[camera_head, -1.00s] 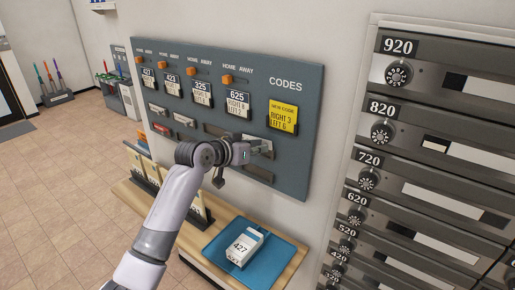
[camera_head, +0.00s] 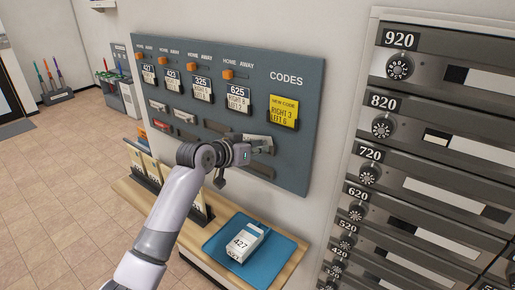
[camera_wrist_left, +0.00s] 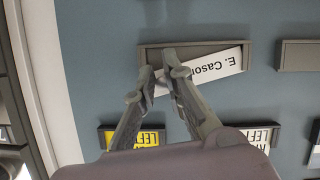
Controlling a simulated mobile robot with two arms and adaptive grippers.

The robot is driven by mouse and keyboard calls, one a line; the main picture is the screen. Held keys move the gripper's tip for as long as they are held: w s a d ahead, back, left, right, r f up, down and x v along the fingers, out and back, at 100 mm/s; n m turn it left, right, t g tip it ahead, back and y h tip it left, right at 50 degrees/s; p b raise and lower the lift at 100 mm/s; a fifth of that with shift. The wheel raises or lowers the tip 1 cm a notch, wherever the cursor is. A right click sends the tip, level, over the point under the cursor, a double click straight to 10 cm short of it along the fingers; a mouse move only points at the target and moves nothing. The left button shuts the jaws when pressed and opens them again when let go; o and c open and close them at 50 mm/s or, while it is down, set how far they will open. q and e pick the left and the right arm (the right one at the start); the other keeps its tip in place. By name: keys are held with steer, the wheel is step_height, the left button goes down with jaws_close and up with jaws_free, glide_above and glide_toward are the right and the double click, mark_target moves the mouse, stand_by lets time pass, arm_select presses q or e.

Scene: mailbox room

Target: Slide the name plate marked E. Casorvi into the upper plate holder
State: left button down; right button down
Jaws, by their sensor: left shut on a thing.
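The white name plate reading "E. Casor…" (camera_wrist_left: 213,72) is tilted across a dark plate holder (camera_wrist_left: 190,48) in the left wrist view, where the picture is upside down. The rest of its lettering is hidden by my fingers. My left gripper (camera_wrist_left: 160,72) is shut on one end of the plate. The plate overlaps the holder's frame at an angle; I cannot tell how deep it sits. In the head view my left gripper (camera_head: 246,154) is at the board's lower right, with the pale plate (camera_head: 258,139) just above it. My right gripper is not in view.
The grey codes board (camera_head: 302,110) carries code cards, including a yellow one (camera_head: 283,112), and an empty lower holder (camera_head: 261,172). A blue mat (camera_head: 222,242) with a white 427 box (camera_head: 245,241) lies on the shelf below. Numbered mailboxes (camera_head: 430,110) stand at the right.

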arm_select(q)
steer(key=shift+s+f, duration=0.1)
steer(key=shift+f, duration=0.65)
steer(key=c, duration=2)
jaws_free()
steer(key=shift+o, duration=1.4)
steer(key=shift+w+d, duration=0.15)
steer(key=shift+w, duration=0.2)
steer(key=shift+o, duration=0.7)
steer(key=shift+r, duration=0.15)
steer(key=shift+s+r, duration=0.15)
steer(key=shift+o, duration=0.2)
steer(key=o, duration=0.4)
steer(key=shift+c, duration=0.2)
